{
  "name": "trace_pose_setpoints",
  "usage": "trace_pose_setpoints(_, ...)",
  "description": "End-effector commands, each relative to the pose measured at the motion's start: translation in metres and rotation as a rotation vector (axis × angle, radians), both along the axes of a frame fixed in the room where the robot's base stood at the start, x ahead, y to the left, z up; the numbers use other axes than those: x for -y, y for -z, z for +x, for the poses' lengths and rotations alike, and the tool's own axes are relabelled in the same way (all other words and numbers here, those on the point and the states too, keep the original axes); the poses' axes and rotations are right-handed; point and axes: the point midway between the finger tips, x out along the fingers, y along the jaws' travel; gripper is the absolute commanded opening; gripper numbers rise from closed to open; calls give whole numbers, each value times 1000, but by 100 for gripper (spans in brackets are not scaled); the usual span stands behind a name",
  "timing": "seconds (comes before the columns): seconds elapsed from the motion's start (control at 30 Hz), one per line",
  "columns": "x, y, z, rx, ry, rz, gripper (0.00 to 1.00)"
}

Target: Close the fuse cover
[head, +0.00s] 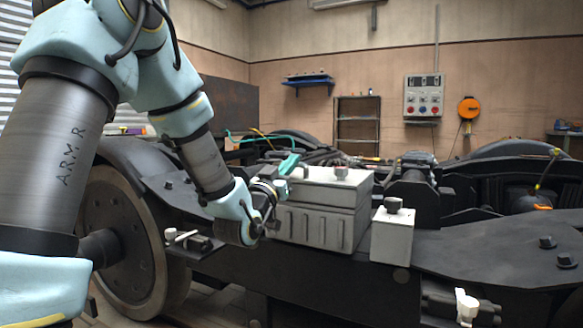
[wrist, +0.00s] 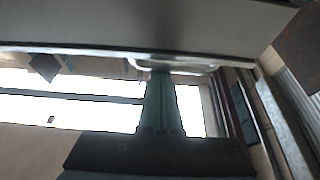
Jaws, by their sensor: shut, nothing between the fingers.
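A large light grey ribbed box (head: 312,228) sits on the dark bogie frame, with a paler lid-like upper part (head: 335,190) that I take to be the fuse cover. I cannot tell whether that part is fully closed. My gripper (head: 290,163) is at the box's upper left edge, its teal fingers pointing up and to the right. In the wrist view the teal fingers (wrist: 160,82) are together, with nothing seen between them. Their tips are just below a shiny rounded lip (wrist: 175,66) under a grey panel (wrist: 130,25); contact is unclear.
A smaller grey box (head: 392,235) with a black knob stands to the right of the large box. A wheel (head: 125,240) and a white-handled lever (head: 181,236) lie to the left.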

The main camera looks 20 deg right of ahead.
Motion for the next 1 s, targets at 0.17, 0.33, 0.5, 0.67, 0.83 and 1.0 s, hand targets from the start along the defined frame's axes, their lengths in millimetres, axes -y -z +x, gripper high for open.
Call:
trace_pose_setpoints(0.17, 0, 9, 0, -16, 0, 14, 0)
trace_pose_setpoints(0.33, -1, 11, 0, -19, 0, 17, 0)
trace_pose_setpoints(0.5, -2, 13, -1, -21, 1, 19, 0)
trace_pose_setpoints(0.67, -13, 18, -10, -22, -1, 21, 0)
trace_pose_setpoints(0.83, -40, 27, -30, -16, -1, 15, 0)
trace_pose_setpoints(1.0, -63, 41, -49, -2, -1, 5, 0)
